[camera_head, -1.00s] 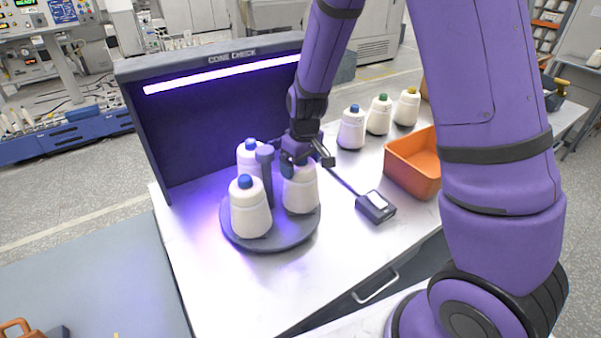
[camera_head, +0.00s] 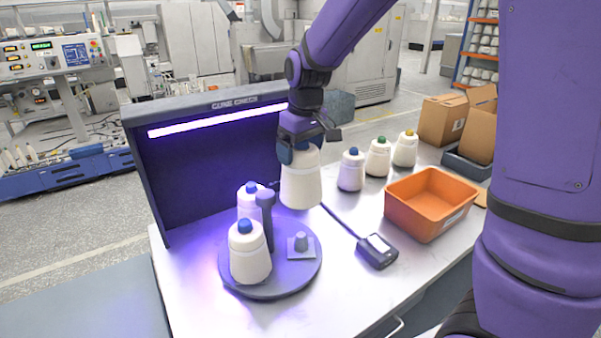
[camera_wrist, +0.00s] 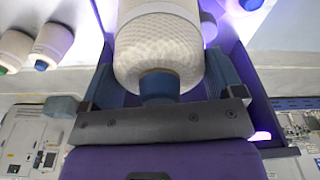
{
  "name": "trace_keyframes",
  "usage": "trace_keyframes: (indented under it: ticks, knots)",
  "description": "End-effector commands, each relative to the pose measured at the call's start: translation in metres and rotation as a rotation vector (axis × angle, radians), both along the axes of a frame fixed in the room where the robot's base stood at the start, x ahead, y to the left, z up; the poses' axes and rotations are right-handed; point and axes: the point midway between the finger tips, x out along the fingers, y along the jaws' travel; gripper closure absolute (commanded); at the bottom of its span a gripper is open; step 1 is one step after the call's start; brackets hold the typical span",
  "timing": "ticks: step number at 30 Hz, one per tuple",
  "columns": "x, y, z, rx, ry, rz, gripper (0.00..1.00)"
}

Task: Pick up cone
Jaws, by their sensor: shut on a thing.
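My gripper (camera_head: 305,150) is shut on a white cone (camera_head: 300,186) with a blue tip. It holds the cone upright above the right side of the round grey turntable (camera_head: 270,290), clear of it. In the wrist view the cone (camera_wrist: 160,45) fills the space between the two fingers (camera_wrist: 165,80), its blue tip toward the palm. An empty square holder with a peg (camera_head: 301,246) shows on the turntable below the cone. Two other blue-tipped cones stay on the turntable, one in front (camera_head: 249,255) and one behind (camera_head: 250,203), partly hidden by the turntable's post (camera_head: 267,222).
A dark booth with a lit bar (camera_head: 215,118) stands behind the turntable. Three cones with blue, green and yellow tips (camera_head: 378,158) stand at the back right. An orange bin (camera_head: 430,205) and a small cabled device (camera_head: 377,251) lie right. Cardboard boxes (camera_head: 445,120) stand farther back.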

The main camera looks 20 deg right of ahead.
Motion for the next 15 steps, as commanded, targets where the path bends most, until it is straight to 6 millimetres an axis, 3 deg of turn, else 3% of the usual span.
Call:
trace_keyframes:
  ticks: [9, 15]
  knots:
    - [0.001, 0.0, 0.071, 0.001, -0.005, 0.001, 0.65]
    - [0.001, 0.0, 0.1, 0.002, -0.004, -0.001, 0.65]
